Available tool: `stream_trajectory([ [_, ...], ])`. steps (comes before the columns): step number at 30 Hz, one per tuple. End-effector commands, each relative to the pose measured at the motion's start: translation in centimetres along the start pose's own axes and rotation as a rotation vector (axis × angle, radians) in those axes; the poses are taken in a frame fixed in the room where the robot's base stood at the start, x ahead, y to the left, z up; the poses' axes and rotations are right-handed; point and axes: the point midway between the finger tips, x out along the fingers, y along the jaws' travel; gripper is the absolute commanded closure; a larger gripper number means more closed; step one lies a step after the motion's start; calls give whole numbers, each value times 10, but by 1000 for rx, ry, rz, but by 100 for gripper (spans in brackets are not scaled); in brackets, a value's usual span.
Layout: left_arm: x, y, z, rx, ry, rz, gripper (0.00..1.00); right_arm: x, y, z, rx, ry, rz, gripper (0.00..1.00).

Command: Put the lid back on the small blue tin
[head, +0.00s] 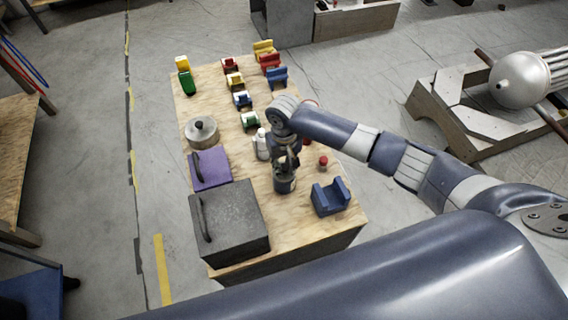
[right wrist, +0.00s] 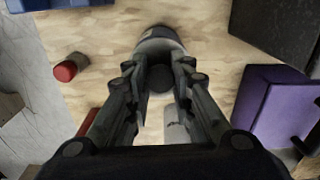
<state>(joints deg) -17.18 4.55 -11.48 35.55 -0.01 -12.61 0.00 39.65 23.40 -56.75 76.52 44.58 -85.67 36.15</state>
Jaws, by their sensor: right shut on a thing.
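My right gripper (head: 285,168) points down over the plywood table. It is shut on the dark knob (right wrist: 159,77) of a round pale lid, which shows between the fingertips in the right wrist view. The small blue tin (head: 284,186), a dark grey-blue cylinder, stands upright directly below the gripper. Its side also shows beyond the fingertips in the right wrist view (right wrist: 158,32). The fingers hide much of the lid's edge, so I cannot tell whether lid and tin touch. My left gripper is not in view.
Several small coloured chairs stand at the back.

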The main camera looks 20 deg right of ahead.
Motion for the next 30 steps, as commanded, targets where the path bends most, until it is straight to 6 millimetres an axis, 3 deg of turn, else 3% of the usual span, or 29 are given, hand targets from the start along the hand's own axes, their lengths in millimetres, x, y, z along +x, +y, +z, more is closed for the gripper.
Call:
stream_trajectory([
  [14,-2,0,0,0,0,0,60,0,0,0,0,-1,0,93],
  [15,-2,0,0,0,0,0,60,0,0,0,0,-1,0,74],
  [18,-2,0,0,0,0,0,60,0,0,0,0,0,0,55],
  [25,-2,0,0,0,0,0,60,0,0,0,0,0,0,55],
  [28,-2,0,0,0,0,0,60,0,0,0,0,0,0,38],
  [30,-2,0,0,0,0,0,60,0,0,0,0,0,0,35],
])
